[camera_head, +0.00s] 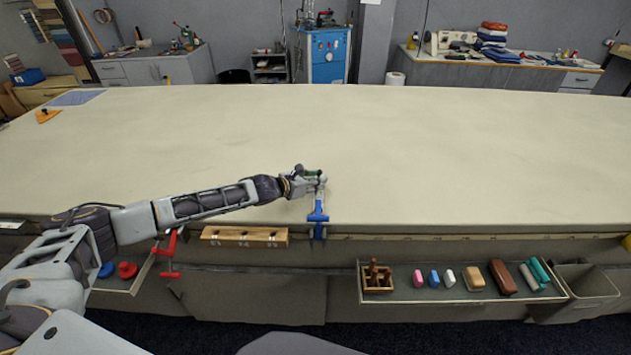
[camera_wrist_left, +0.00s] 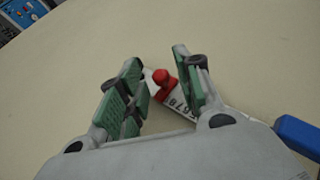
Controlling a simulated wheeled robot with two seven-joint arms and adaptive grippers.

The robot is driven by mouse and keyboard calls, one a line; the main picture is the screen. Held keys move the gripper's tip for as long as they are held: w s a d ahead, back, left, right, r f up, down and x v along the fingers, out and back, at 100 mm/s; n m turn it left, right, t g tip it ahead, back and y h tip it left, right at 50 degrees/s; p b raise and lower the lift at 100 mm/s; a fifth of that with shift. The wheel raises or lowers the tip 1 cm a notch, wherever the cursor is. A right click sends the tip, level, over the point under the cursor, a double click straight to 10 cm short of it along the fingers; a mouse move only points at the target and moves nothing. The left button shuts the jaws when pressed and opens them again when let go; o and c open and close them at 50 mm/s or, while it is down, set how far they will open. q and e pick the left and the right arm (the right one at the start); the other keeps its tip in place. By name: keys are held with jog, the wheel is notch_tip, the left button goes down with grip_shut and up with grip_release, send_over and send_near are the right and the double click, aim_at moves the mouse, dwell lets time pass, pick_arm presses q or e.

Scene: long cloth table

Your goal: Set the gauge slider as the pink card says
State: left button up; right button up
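The gauge is clamped at the table's front edge by a blue part (camera_head: 318,217), with a pale bar reaching onto the cloth under my gripper. In the left wrist view its white scale (camera_wrist_left: 180,104) carries dark figures, too small to read surely, and a red slider knob (camera_wrist_left: 163,84). My left gripper (camera_wrist_left: 160,83) is open, its green-padded fingers on either side of the red knob, with gaps to both. It also shows in the head view (camera_head: 318,180), over the gauge bar. I cannot make out a pink card. My right gripper is out of view.
A wooden holder (camera_head: 245,237) hangs on the table's front edge, left of the gauge. A tray (camera_head: 390,296) with several small coloured blocks is at the front right, beside a grey bin (camera_head: 588,284). A red clamp (camera_head: 168,254) is at the left. The cloth table (camera_head: 420,150) is mostly clear.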

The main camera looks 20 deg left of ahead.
pick_arm(q)
jog(key=shift+w+d+f, duration=0.1)
jog(key=shift+w, duration=0.05)
grip_shut()
dwell(0.4)
